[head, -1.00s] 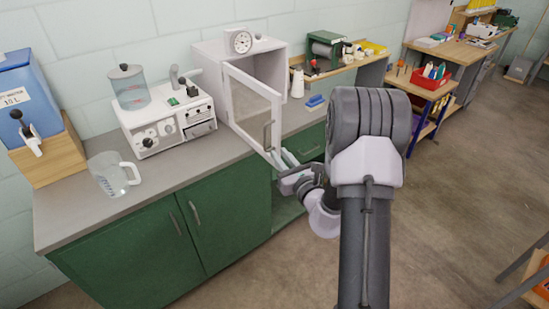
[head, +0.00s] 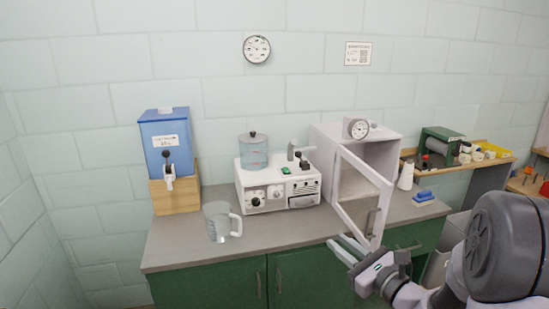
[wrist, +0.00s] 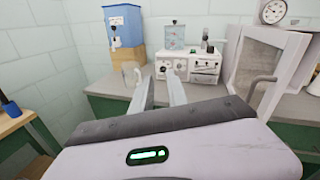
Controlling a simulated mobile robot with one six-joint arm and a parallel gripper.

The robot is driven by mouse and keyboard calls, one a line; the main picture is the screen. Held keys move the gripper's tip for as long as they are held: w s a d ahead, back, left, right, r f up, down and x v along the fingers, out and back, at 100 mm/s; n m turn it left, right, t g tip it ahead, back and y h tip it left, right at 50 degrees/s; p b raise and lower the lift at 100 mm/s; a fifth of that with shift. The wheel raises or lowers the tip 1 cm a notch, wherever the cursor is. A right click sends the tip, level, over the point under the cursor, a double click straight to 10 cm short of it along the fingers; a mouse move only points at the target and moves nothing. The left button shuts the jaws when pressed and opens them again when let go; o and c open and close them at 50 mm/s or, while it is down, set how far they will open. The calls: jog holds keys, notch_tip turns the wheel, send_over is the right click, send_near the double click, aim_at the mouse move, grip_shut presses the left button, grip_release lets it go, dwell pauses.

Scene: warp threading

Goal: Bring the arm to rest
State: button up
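My gripper (head: 340,241) is in the lower right of the head view, in front of the counter and near the lower edge of the white cabinet's open door (head: 362,205). Its two pale fingers stand apart with nothing visible between them. In the wrist view the gripper (wrist: 160,82) points toward the counter, with a clear gap between its fingers. My arm is bent at the right edge of the head view. Whether the gripper touches the door cannot be told from the head view; in the wrist view the door handle (wrist: 262,82) is clear of the fingers.
The grey counter (head: 280,230) holds a clear jug (head: 218,222), a blue water dispenser (head: 166,140), a white machine (head: 277,190) and the white cabinet (head: 335,134). A workbench (head: 487,164) stands at right. A wooden table (wrist: 14,122) shows at left in the wrist view.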

jog(key=s+a+r+n+g+y, duration=0.1)
jog(key=s+a+r+n+g, duration=0.1)
jog(key=s+a+n+g, duration=0.55)
jog(key=s+a+r+n+g+y, duration=0.15)
jog(key=s+a+n+g, duration=0.25)
jog(key=s+a+n, duration=0.6)
jog(key=s+d+n+t+h, duration=0.1)
jog(key=s+d+n+h, duration=0.5)
jog(key=s, duration=0.5)
jog(key=shift+s+d+n+h, duration=0.25)
jog(key=shift+d+n+h, duration=0.1)
jog(key=shift+h, duration=0.8)
jog(key=shift+t, duration=0.25)
